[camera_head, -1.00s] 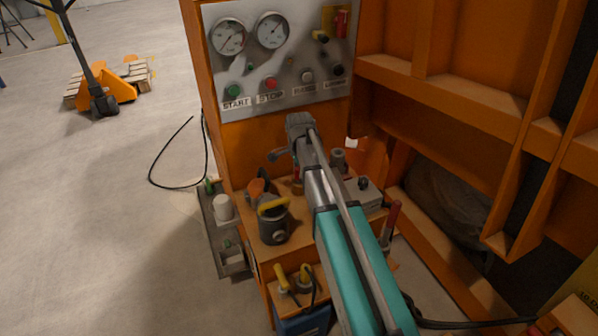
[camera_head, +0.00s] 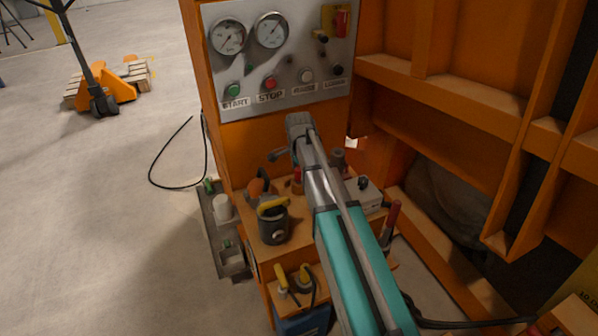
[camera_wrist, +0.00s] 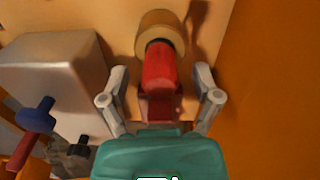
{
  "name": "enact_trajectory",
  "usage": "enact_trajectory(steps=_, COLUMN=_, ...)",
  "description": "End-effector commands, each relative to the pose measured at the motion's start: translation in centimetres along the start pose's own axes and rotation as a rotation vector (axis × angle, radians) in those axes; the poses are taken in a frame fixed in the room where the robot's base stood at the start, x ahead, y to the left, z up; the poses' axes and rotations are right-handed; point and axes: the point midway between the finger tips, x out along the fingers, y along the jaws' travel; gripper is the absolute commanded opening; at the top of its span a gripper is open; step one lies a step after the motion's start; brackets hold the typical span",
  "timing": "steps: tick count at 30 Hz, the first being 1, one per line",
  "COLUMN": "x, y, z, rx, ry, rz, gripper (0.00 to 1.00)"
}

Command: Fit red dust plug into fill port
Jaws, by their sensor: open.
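In the wrist view my gripper (camera_wrist: 161,84) is open. Its two grey fingers stand on either side of the red dust plug (camera_wrist: 160,75), with a visible gap on each side. The plug's far end, with a dark band, overlaps a round brass-coloured ring (camera_wrist: 160,24), which looks like the fill port. I cannot tell how deep the plug sits in it. In the head view a small red piece (camera_head: 297,181) shows beside my arm above the orange bench. My fingers are not clear there.
A grey box (camera_head: 366,195) stands right of my arm; it also fills the left of the wrist view (camera_wrist: 50,75). A dark mug (camera_head: 273,226) and a red-handled tool (camera_head: 391,212) are close by. The gauge panel (camera_head: 282,60) rises behind. An orange wall borders the right.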

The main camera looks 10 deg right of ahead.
Motion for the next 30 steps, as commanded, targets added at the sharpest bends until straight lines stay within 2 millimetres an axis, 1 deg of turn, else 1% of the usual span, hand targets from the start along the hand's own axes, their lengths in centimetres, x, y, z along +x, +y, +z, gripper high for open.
enact_trajectory(steps=8, x=-1.8, y=0.0, z=0.0, rx=0.000, ry=0.000, rz=0.000, gripper=0.81)
enact_trajectory(steps=30, x=-8.1, y=0.0, z=0.0, rx=0.000, ry=0.000, rz=0.000, gripper=0.81)
